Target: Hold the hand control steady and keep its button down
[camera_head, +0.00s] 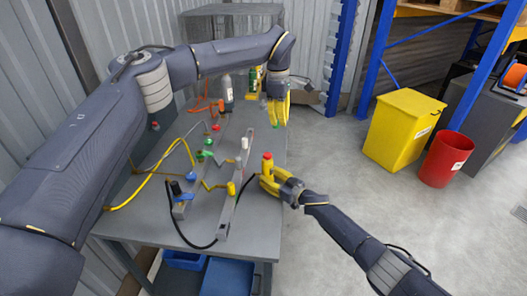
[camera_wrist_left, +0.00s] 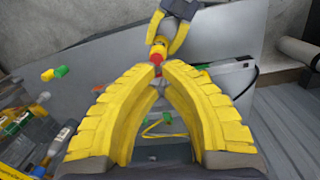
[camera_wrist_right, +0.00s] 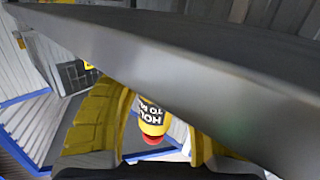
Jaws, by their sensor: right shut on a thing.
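The hand control (camera_head: 268,167) is a small yellow cylinder with a red button (camera_head: 267,156) on top. It stands about upright in my right gripper (camera_head: 270,182), beyond the bench's right edge. In the right wrist view its yellow body (camera_wrist_right: 152,117) shows upside-down dark lettering between the fingers, red end (camera_wrist_right: 152,138) at the bottom. My left gripper (camera_head: 278,122) points down, empty, behind the control and apart from it in the head view. In the left wrist view its fingertips (camera_wrist_left: 161,70) nearly meet, lined up with the red button (camera_wrist_left: 157,58). Button travel cannot be told.
The grey bench (camera_head: 205,225) carries valves, rails, hoses and bottles. A dark cable (camera_head: 195,246) loops along its front. A yellow bin (camera_head: 400,130) and red bucket (camera_head: 446,160) stand on the floor at right.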

